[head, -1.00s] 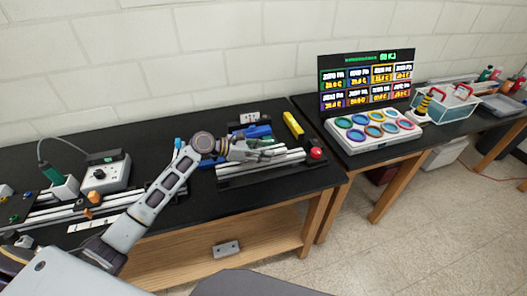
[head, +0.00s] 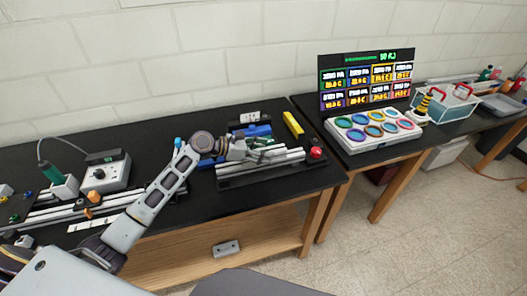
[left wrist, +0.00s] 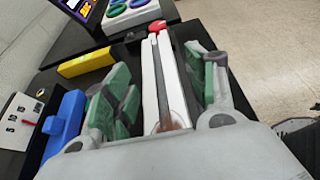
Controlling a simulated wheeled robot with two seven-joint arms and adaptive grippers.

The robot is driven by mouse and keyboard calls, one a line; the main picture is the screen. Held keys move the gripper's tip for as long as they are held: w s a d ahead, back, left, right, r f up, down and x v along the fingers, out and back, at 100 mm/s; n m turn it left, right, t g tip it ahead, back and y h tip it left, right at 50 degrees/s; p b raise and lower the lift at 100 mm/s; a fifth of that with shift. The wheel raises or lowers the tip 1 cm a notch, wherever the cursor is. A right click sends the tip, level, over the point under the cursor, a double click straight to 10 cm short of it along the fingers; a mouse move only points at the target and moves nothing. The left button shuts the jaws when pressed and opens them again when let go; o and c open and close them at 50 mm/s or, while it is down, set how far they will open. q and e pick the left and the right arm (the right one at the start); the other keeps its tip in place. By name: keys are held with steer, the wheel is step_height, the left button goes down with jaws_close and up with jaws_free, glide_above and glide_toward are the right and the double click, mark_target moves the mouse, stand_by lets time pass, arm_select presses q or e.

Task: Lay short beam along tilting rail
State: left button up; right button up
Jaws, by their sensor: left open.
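Pale, slotted metal bars lie side by side in a dark base (head: 235,181) near the front right of the left table. In the left wrist view two parallel bars (left wrist: 152,88) (left wrist: 172,85) run away from me, with a dark slot between them. I cannot tell for sure which is the short beam and which the tilting rail. My left gripper (head: 262,148) is just above these bars. In the left wrist view its green-padded fingers (left wrist: 165,85) are spread wide on either side of the bars, holding nothing. My right gripper is not in view.
A red button (head: 316,153) stands at the bars' far end. A grey control box (head: 105,172) and more bars are at left. A display (head: 366,80) stands on the right table.

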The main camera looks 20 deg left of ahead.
arm_select(q)
steer(key=shift+b+v, duration=0.45)
steer(key=shift+v, duration=5.45)
